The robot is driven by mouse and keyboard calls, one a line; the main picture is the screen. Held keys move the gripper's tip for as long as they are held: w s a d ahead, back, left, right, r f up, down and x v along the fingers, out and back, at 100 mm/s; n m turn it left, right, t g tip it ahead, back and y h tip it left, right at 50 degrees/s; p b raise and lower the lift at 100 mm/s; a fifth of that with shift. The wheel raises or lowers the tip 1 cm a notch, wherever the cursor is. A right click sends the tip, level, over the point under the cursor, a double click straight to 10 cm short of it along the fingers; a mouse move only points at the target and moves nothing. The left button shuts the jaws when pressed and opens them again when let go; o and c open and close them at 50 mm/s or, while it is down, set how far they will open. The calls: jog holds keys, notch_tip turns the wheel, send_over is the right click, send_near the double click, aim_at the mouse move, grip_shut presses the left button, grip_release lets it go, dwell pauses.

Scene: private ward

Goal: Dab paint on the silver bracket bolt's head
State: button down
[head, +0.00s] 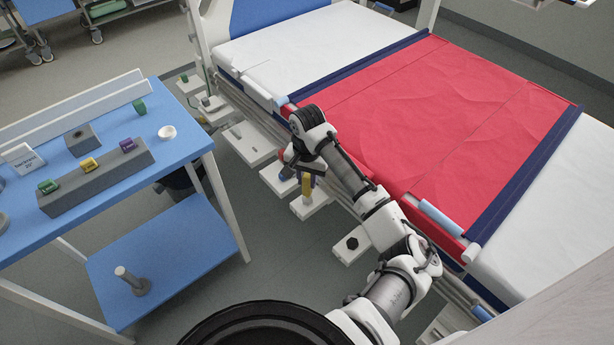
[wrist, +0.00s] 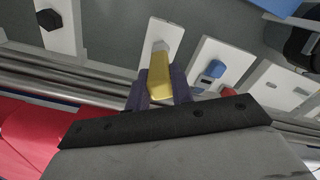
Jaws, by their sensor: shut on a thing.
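My gripper (wrist: 160,92) is shut on a yellow paint marker (wrist: 158,80), held between its dark fingers. In the head view, my gripper (head: 306,176) is beside the bed's side rail, and the yellow marker (head: 306,188) points down at a white bracket plate (head: 317,203). In the wrist view, the marker's far end is over that white plate (wrist: 152,34). A small pale grey piece (wrist: 161,46) shows at that end. I cannot tell whether it is the marker's tip or the silver bolt's head, or whether they touch.
A neighbouring plate has a black bolt (head: 352,243); another has a blue bolt (wrist: 213,68). The bed's red cover (head: 430,110) lies beside my arm. At left, a blue trolley (head: 180,150) carries a grey block (head: 100,184) with coloured pieces and a white bowl (head: 167,132).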

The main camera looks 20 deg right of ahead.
jog(key=shift+f+p, duration=0.45)
jog(key=shift+p, duration=0.1)
dwell(1.1)
notch_tip(320, 180, up, 6)
jog(key=p, duration=0.7)
jog(key=shift+r, duration=0.15)
